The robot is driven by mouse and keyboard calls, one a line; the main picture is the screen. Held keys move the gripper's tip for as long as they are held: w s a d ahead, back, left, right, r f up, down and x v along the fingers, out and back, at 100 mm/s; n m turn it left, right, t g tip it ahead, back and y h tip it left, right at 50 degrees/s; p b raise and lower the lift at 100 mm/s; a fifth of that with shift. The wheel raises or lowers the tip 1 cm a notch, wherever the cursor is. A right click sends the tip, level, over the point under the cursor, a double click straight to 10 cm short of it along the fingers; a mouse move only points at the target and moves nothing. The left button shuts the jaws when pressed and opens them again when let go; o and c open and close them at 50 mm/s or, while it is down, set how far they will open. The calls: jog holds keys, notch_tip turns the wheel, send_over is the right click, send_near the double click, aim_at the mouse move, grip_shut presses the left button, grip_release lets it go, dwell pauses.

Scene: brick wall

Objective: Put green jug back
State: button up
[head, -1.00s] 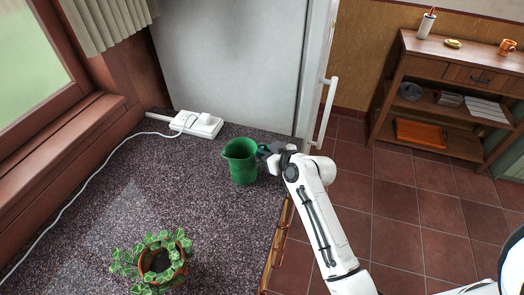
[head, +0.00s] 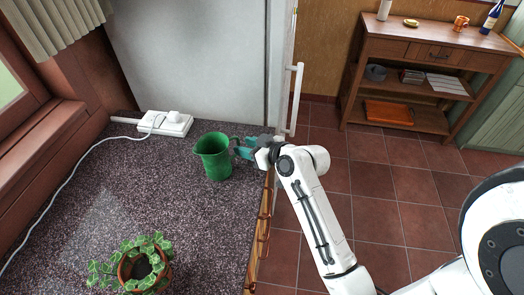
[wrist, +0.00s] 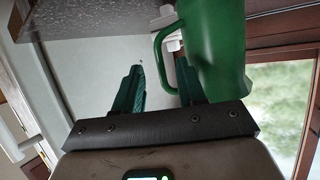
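The green jug (head: 214,158) stands upright on the dark speckled counter (head: 120,200), with its handle toward my gripper (head: 243,149). My gripper reaches in from the right, its fingers at the handle side of the jug. In the wrist view, the two dark green fingers (wrist: 158,75) are spread apart. The jug (wrist: 215,50) is at the upper right there, and its handle loop shows in the gap between the fingers, closer to the right finger. I cannot tell whether a finger touches the handle.
A potted plant (head: 141,267) stands at the front of the counter. A white power strip (head: 165,123) with a cord lies behind the jug, by a tall pale cabinet or fridge (head: 195,60). A wooden shelf unit (head: 425,75) stands across the tiled floor.

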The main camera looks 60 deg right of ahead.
jog(key=v, duration=0.6)
jog(key=shift+s+b, duration=0.3)
jog(key=shift+b, duration=0.15)
